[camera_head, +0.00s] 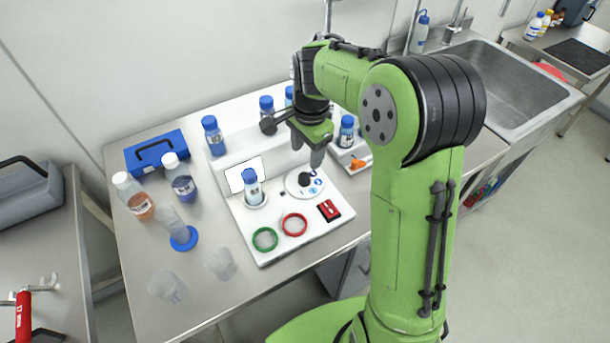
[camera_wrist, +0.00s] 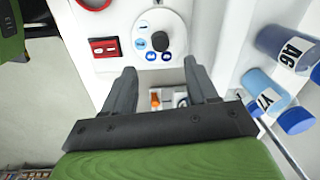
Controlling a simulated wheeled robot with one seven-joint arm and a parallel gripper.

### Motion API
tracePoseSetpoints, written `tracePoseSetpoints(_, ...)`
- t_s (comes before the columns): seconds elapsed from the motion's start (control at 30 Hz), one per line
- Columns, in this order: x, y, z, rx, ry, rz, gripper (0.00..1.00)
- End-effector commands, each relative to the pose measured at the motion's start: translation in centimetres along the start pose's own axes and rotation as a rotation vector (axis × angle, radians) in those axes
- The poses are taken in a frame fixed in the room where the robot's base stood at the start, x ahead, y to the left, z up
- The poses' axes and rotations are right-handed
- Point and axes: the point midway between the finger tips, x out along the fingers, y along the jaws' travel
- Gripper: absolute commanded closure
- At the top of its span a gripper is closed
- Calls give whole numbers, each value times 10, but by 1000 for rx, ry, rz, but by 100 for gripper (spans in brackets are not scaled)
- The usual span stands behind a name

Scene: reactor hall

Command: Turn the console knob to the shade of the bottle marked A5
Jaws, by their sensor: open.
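The console (camera_head: 275,252) is a white panel on the bench. Its black knob (camera_head: 305,179) stands on a white dial with several blue patches of different shades; the knob also shows in the wrist view (camera_wrist: 160,41). My gripper (camera_head: 318,160) is open and empty above the console's back right; in the wrist view its fingertips (camera_wrist: 160,71) lie short of the dial, apart from the knob. Blue-capped bottles stand behind the console. One bottle in the wrist view (camera_wrist: 289,48) has a label that seems to read A6; another label (camera_wrist: 267,95) is unclear. I cannot make out a label A5.
A bottle (camera_head: 252,188) stands on the console's left. A green ring (camera_head: 264,239), a red ring (camera_head: 294,224) and a red switch block (camera_head: 329,210) are near the knob. Bottles, clear beakers (camera_head: 220,263) and a blue case (camera_head: 156,151) occupy the bench's left. A sink (camera_head: 515,85) is at right.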

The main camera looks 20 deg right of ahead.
Motion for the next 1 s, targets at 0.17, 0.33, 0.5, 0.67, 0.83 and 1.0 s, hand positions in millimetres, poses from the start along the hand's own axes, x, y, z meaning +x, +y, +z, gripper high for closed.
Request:
tracePoseSetpoints(0.17, 49, 1, 1, -2, -2, 5, 42)
tracePoseSetpoints(0.33, 81, 1, 1, -3, -2, 3, 42)
tracePoseSetpoints(0.5, 93, 0, 1, -2, 0, 0, 42)
tracePoseSetpoints(0.67, 93, 0, 0, -2, 0, -1, 42)
tracePoseSetpoints(0.83, 92, 0, 0, -2, 0, -1, 59)
tracePoseSetpoints(1.0, 92, 0, 0, -2, 1, -1, 85)
